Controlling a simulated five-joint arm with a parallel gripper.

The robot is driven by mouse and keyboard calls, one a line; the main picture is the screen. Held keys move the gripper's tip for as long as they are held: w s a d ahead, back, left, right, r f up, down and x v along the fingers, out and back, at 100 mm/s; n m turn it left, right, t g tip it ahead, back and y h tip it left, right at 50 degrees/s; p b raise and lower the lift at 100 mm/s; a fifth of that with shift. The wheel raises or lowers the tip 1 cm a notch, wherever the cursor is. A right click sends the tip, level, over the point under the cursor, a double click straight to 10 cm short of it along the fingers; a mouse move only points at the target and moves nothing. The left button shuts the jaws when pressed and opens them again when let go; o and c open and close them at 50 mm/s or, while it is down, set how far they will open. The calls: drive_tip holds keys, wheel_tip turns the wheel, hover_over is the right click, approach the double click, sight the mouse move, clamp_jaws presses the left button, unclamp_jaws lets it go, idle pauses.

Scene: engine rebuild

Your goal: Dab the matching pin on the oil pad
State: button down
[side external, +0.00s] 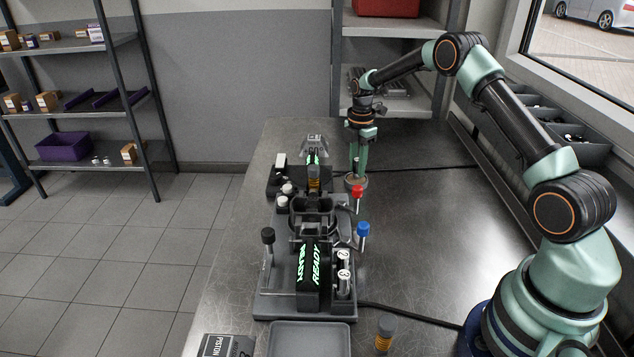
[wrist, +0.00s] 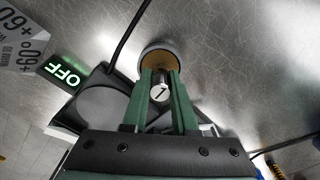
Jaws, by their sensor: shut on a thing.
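My gripper (side external: 357,172) is at the far part of the bench, pointing down, just over the oil pad (side external: 347,183), a round grey dish. In the wrist view, my gripper's green fingers (wrist: 160,76) are shut on a short metal pin (wrist: 159,92). The pin's near end face is white with a dark mark, perhaps 1 or 7. The oil pad (wrist: 153,52) shows an amber centre inside a grey rim, directly beyond the fingertips. The fingers hide part of the pad, so I cannot tell whether the pin touches it.
A grey fixture (side external: 262,303) with a lit READY display (side external: 317,264) stands nearer the camera. Two numbered white-ended cylinders (side external: 343,268) sit on its right side. Red (side external: 357,191), blue (side external: 363,229) and black (side external: 268,236) knobs stand around it. Bench to the right (side external: 430,240) is mostly clear.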

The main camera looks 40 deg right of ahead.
sight(357, 159)
drive_tip(key=shift+f, duration=0.65)
idle(0.9)
drive_tip(key=shift+r, duration=3.55)
drive_tip(key=shift+a, duration=0.1)
